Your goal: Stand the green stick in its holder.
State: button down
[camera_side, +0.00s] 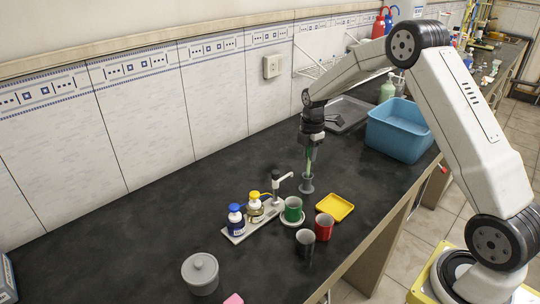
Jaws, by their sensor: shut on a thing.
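My gripper (311,143) points down over the bench and is shut on the green stick (309,160). The stick hangs upright below the jaws. Its lower end is at the small grey holder (307,184) on the bench. I cannot tell how far the stick reaches into the holder, or whether it touches the bottom. The top of the stick is hidden by the gripper.
A green cup (293,210), a red cup (324,227) and a dark cup (305,244) stand in front. A yellow tray (335,207) lies right of the holder. Bottles (236,221) stand on a rack at left. A blue tub (398,130) is behind at right.

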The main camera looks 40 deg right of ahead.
jog(key=shift+f, duration=2.15)
dwell(1.3)
jog(key=shift+c, duration=0.3)
grip_release()
jog(key=shift+r, duration=0.15)
jog(key=shift+r, duration=2.9)
